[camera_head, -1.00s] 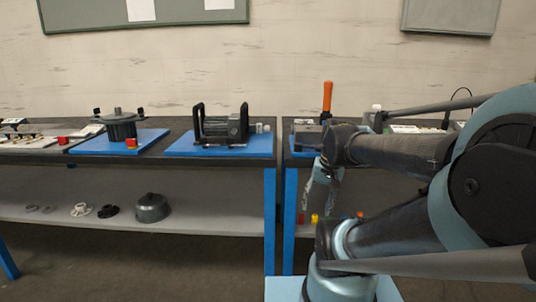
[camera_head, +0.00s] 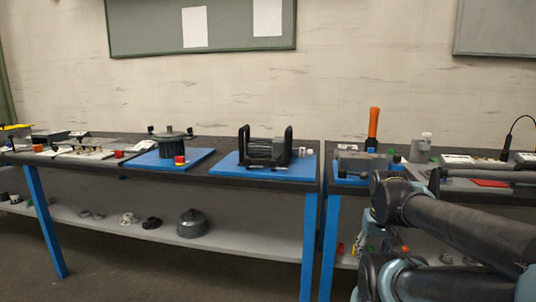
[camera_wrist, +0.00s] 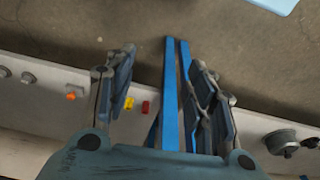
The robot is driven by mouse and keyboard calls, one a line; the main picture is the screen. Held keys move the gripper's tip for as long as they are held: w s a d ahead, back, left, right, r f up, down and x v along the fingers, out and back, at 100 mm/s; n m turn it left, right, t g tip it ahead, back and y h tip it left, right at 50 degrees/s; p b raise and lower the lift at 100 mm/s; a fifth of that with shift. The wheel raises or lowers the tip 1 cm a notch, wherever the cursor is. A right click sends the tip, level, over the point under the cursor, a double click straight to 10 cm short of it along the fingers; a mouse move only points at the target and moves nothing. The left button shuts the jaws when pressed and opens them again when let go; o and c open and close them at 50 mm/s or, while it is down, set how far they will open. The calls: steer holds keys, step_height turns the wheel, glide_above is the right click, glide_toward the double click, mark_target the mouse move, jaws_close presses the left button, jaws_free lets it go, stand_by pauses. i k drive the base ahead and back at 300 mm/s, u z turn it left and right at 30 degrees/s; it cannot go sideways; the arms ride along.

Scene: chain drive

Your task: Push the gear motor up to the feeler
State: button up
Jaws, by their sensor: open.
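I cannot tell for sure which thing is the gear motor. A dark ribbed machine with two upright black handles (camera_head: 265,152) stands on a blue plate (camera_head: 228,166) on the near bench. A round dark flanged unit (camera_head: 174,145) stands on another blue plate to its left. A grey block (camera_head: 362,162) sits on a blue base on the right bench. I cannot make out the feeler. My gripper (camera_wrist: 163,62) is open and empty in the wrist view, its fingers apart, with blue bench legs and floor behind them. It is apart from all bench-top things.
Two dark-topped benches (camera_head: 225,183) stand with a narrow gap between blue legs (camera_head: 309,245). An orange-handled tool (camera_head: 373,124) stands upright on the right bench. A grey dome (camera_head: 193,222) and small parts lie on the lower shelf. The floor in front is clear.

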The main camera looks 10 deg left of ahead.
mark_target(279, 149)
steer(key=u, duration=0.5)
steer(key=k, duration=1.2)
steer(key=u, duration=0.75)
steer(key=i, duration=1.35)
steer(key=z, duration=0.7)
